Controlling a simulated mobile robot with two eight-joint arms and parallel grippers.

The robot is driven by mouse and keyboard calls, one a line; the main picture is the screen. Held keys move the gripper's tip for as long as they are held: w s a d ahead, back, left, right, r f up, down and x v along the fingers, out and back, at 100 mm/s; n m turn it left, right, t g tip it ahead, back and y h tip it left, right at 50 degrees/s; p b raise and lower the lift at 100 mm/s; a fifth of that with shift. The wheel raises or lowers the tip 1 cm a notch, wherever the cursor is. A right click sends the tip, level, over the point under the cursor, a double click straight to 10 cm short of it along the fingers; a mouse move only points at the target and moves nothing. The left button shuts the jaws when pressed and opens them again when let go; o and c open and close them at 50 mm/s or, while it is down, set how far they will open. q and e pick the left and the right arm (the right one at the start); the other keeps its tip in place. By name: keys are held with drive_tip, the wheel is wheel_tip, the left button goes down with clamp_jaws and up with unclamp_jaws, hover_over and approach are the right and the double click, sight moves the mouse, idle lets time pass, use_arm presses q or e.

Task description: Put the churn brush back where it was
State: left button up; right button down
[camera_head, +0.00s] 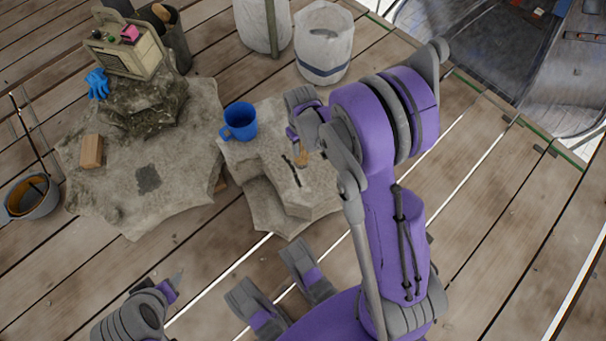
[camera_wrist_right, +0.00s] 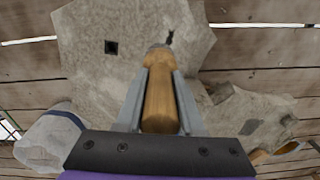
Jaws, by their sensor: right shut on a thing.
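My right gripper (camera_head: 300,140) is shut on the churn brush, whose wooden handle (camera_wrist_right: 160,95) runs between the two fingers in the wrist view. A small tan part of the brush (camera_head: 303,158) shows in the head view, over the smaller pale stone block (camera_head: 243,155). The brush's far end points at the stone; I cannot tell whether it touches. The stone (camera_wrist_right: 90,20) also shows in the wrist view, with a dark square (camera_wrist_right: 111,46) and a dark streak on top. My left gripper (camera_head: 172,288) is low at the left; its opening is unclear.
A blue mug (camera_head: 239,121) stands on the smaller block's back left. White buckets (camera_head: 325,45) stand behind. A grey bucket (camera_head: 32,197) stands left.

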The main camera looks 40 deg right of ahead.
sight(307, 156)
drive_tip(key=shift+s+d+f+b, duration=0.15)
drive_tip(key=shift+d+f+b, duration=0.75)
drive_tip(key=shift+f+b, duration=0.2)
drive_tip(key=shift+f, duration=0.3)
wheel_tip(307, 156, down, 4)
drive_tip(key=shift+f+b, duration=0.25)
drive_tip(key=shift+b, duration=0.75)
use_arm(q)
drive_tip(key=s+b+x, duration=0.1)
drive_tip(key=x, duration=0.5)
drive_tip(key=shift+f, duration=0.45)
use_arm(e)
wheel_tip(307, 156, down, 4)
drive_tip(key=shift+f, duration=0.25)
drive_tip(key=shift+f, duration=0.1)
drive_tip(key=c, duration=0.5)
unclamp_jaws()
drive_tip(key=shift+f, duration=0.1)
